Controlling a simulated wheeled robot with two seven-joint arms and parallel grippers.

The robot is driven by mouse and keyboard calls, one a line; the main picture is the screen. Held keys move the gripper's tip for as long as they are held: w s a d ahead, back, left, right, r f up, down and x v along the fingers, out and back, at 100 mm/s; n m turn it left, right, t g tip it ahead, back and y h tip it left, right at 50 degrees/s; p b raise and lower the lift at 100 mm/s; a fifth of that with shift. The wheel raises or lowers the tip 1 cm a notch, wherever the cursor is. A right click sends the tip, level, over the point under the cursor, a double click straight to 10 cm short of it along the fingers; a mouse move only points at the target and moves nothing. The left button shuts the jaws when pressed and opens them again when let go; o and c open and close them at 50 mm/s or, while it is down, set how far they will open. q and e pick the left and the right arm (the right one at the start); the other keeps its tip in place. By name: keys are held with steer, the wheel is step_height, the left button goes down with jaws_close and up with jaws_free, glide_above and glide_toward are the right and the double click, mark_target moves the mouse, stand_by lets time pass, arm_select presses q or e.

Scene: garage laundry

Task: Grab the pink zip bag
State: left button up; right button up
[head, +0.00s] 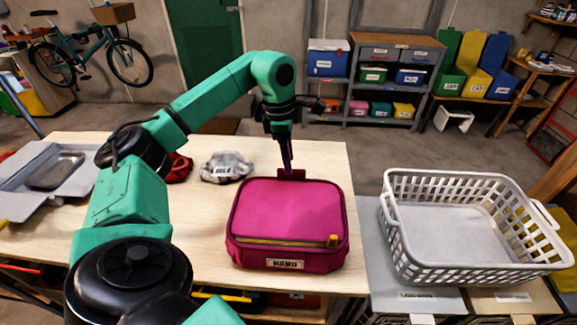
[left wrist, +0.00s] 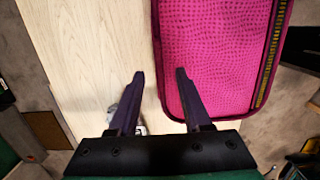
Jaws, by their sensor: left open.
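The pink zip bag (head: 288,222) lies on the light wooden table (head: 318,157), with a yellow zip and a label on its near side. My left gripper (head: 287,166) points down at the bag's far edge, by a small dark pink tab (head: 291,174). In the left wrist view the bag (left wrist: 212,50) fills the upper right. The left gripper (left wrist: 160,78) is open there; one finger shows over the wood and the other over the bag's edge. I cannot tell whether a finger touches the bag. My right gripper is not in view.
A white slatted basket (head: 468,250) stands right of the table. A grey and white bundle (head: 227,167) and a red one (head: 178,168) lie left of the bag. A grey tray (head: 55,171) is at the far left. Shelves with bins (head: 385,75) stand behind.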

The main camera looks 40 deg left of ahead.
arm_select(q)
steer(key=f, duration=0.3)
steer(key=shift+w+d+f, duration=0.1)
steer(key=shift+w+d, duration=0.1)
jaws_close()
stand_by(1.1)
